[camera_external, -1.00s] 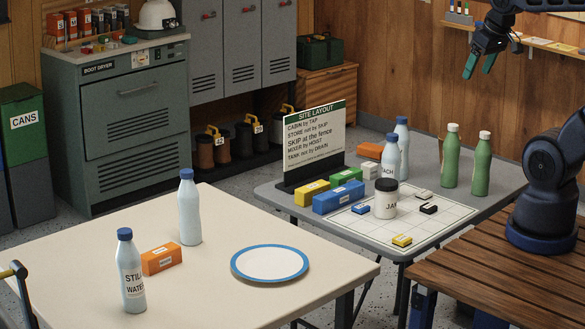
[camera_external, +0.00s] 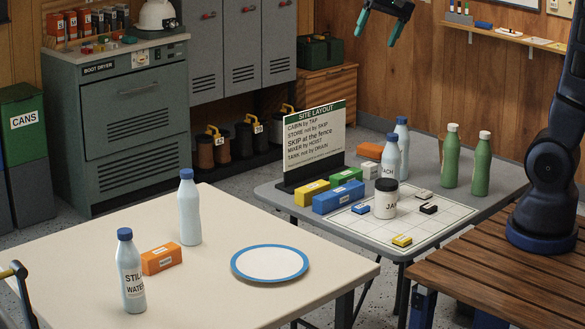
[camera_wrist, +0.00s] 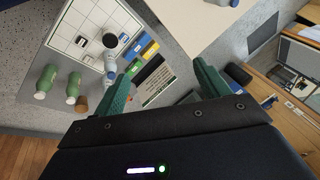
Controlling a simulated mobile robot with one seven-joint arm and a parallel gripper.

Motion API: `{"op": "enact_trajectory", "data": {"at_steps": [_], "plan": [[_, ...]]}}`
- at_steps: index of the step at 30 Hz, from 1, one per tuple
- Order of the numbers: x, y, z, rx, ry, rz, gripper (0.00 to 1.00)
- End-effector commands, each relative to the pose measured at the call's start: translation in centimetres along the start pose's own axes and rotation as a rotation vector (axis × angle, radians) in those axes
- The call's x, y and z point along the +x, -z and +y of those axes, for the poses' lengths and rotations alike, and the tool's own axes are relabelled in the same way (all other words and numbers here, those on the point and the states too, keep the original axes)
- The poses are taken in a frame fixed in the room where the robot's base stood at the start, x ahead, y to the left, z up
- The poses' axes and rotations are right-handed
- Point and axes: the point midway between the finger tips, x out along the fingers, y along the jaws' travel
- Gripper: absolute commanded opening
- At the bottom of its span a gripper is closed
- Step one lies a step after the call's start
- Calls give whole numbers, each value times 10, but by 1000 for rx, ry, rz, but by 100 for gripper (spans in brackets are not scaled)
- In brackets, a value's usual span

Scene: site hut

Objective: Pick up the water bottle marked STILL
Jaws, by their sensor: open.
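The water bottle marked STILL WATER (camera_external: 132,277) stands upright near the front left of the cream table (camera_external: 225,215). It is pale blue with a dark blue cap. A similar pale blue bottle (camera_external: 190,212) stands behind and right of it; no marking shows on its visible side. My gripper (camera_external: 377,38) is at the top of the external view, above and behind the grey table, far from the STILL bottle. In the wrist view its green fingers (camera_wrist: 165,82) are spread wide with nothing between them.
An orange box (camera_external: 161,259) and a blue-rimmed plate (camera_external: 270,263) lie on the cream table. The grey table (camera_external: 275,191) holds a SITE LAYOUT sign (camera_external: 313,145), colored boxes, a jar (camera_external: 386,203), two pale blue bottles, one lettered "ACH" (camera_external: 390,160), and two green bottles (camera_external: 451,160).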

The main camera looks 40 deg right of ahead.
Motion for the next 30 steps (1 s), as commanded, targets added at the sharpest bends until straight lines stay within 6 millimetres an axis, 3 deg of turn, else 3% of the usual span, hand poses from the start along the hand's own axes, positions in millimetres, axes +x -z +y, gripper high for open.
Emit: {"op": "enact_trajectory", "data": {"at_steps": [6,14,22,30], "plan": [[35,11,-76,143,16,-51,74],[84,8,-166,320,23,-111,74],[147,-16,-257,506,11,-175,74],[218,-63,-341,691,-20,-236,74]]}}
